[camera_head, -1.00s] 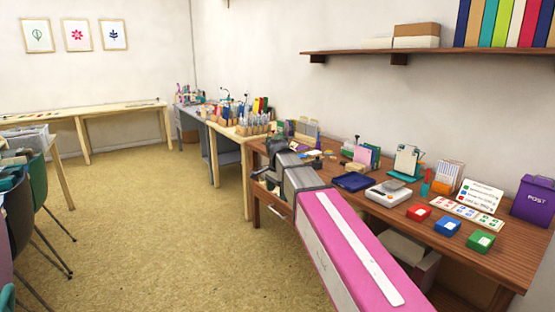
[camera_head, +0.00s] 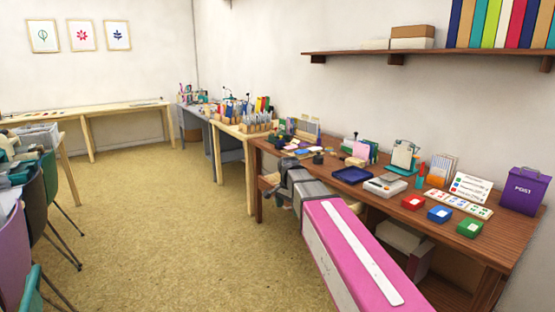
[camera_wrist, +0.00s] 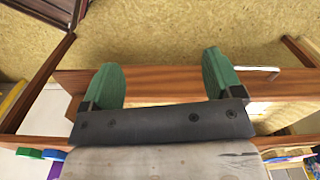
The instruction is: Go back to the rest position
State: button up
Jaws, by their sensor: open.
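My gripper (camera_wrist: 163,78) is open and empty in the wrist view, with its two green fingers spread apart. Behind the fingers shows the wooden front edge of the brown desk (camera_wrist: 165,82), with the floor beyond. In the head view the end of my arm is at the near left end of the brown desk (camera_head: 452,246), in front of its edge. The fingers are hidden there behind my arm. Red (camera_head: 413,202), blue (camera_head: 439,214) and green (camera_head: 470,228) inkpads stand in a row near the desk's front edge.
A dark blue tray (camera_head: 353,176), a white scale (camera_head: 385,187), a stamp sheet (camera_head: 459,203) and a purple post box (camera_head: 525,191) stand on the desk. Chairs (camera_head: 42,205) are at the far left. The yellow floor (camera_head: 160,220) between is clear.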

jog(key=s+d+f+n, duration=0.9)
jog(key=s+d+f, duration=0.5)
jog(key=s+f, duration=0.2)
notch_tip(320, 180, down, 3)
jog(key=shift+s+d+r, duration=0.15)
jog(key=shift+d, duration=0.25)
